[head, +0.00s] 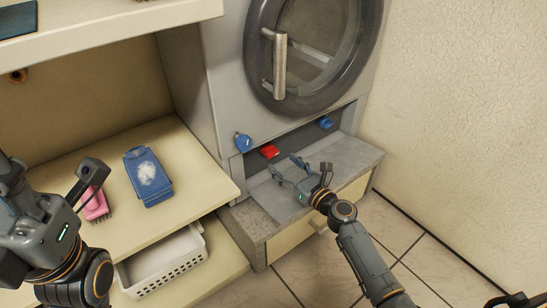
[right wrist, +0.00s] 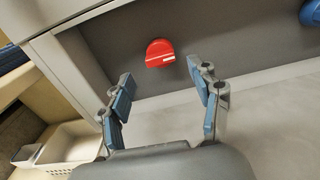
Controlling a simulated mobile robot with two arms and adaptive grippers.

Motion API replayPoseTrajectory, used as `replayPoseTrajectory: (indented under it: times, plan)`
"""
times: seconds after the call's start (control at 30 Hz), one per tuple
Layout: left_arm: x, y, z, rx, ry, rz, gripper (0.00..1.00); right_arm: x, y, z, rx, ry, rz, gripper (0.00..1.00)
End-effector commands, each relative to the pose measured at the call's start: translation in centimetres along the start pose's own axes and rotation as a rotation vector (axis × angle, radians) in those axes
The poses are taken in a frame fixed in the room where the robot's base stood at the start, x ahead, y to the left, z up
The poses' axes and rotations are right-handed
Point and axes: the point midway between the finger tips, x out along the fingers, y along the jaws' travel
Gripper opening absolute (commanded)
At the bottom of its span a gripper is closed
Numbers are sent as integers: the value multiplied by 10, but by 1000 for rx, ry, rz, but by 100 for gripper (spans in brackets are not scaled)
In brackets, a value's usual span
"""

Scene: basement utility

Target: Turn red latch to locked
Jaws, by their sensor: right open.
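The red latch (head: 269,152) sits on the dark recessed panel below the machine's round door. In the right wrist view the red latch (right wrist: 160,53) is a rounded red piece with a short white line on its right side. My right gripper (head: 284,166) is open and empty just in front of the latch. In the right wrist view its two fingers (right wrist: 158,75) spread to either side below the latch, apart from it. My left gripper (head: 92,178) is at the left edge, over the shelf; its jaws are not clear.
A blue knob (head: 242,142) is left of the latch and another blue knob (head: 326,123) right. The round door (head: 318,50) has a metal handle. A grey ledge (head: 345,152) lies below. The shelf holds a blue tray (head: 148,190) and pink brush (head: 97,207); a white basket (head: 165,268) is below.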

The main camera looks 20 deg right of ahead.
Motion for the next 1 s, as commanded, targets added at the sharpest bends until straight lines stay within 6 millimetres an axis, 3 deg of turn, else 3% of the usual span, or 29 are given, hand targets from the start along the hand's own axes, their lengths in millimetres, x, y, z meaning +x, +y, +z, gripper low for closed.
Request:
replayPoseTrajectory:
  times: [0.1, 0.3, 0.7, 0.73, 1.0]
  plan:
    - [1, 1, -3, 3, 22, 8, 40, 25, 0, -1, -3, -2, 0, 63]
    - [5, 2, -5, 6, 44, 17, 40, 50, 0, -1, -1, -1, 1, 63]
    - [8, 3, -6, 7, 50, 21, 40, 57, 0, 1, -2, 0, -1, 63]
    - [8, 3, -6, 7, 50, 21, 40, 57, 0, 1, -2, 0, -1, 61]
    - [8, 3, -6, 6, 50, 21, 40, 57, 0, 0, -2, 0, 0, 8]
